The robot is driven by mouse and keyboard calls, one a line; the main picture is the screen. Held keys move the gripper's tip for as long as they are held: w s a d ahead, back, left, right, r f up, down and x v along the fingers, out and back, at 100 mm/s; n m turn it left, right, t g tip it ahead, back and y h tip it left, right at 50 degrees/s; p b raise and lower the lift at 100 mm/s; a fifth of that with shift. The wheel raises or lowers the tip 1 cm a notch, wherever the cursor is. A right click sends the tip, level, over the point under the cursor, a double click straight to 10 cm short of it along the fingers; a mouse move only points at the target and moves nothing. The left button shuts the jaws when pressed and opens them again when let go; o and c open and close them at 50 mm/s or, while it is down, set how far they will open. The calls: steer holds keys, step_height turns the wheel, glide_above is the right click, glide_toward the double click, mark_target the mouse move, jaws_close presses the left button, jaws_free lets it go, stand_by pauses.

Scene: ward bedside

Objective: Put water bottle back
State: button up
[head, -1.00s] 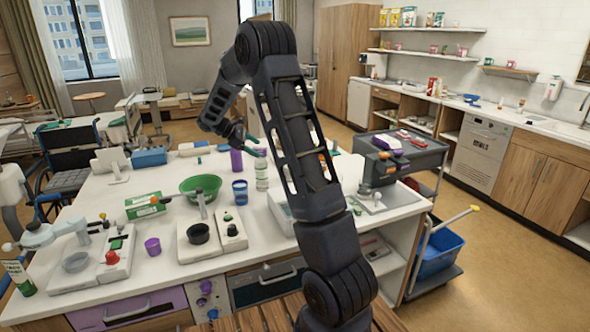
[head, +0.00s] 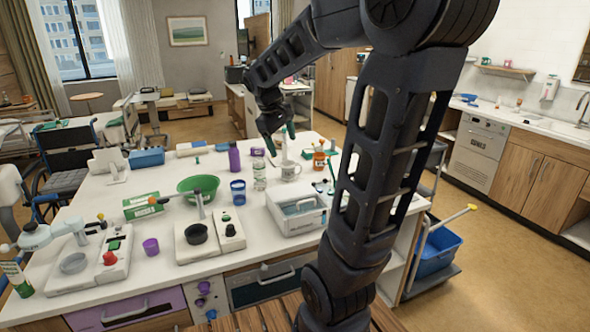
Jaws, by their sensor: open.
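A purple bottle (head: 234,158) stands upright toward the far side of the white table. A clear bottle with a green-and-white look (head: 259,172) stands upright just in front and to its right. I cannot tell for certain which one is the water bottle. My gripper (head: 282,148) points down, open, to the right of both bottles and apart from them. It is above and behind a white mug (head: 291,172). A slim pale shape shows near the fingers, too small to make out.
A blue cup (head: 239,192), green bowl (head: 199,187) and orange jar (head: 319,160) stand near the bottles. A white box-shaped device (head: 298,212) sits in front of the mug. A blue bin (head: 438,252) stands on the floor to the right.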

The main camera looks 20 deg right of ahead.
steer(key=s+a+f+m+t+y, duration=0.1)
steer(key=s+m, duration=0.1)
steer(key=s, duration=0.6)
steer(key=s+a+f+m+t+y, duration=0.1)
steer(key=s+m+t+y, duration=0.1)
steer(key=s, duration=0.6)
steer(key=shift+a+m, duration=0.2)
steer(key=shift+m, duration=0.5)
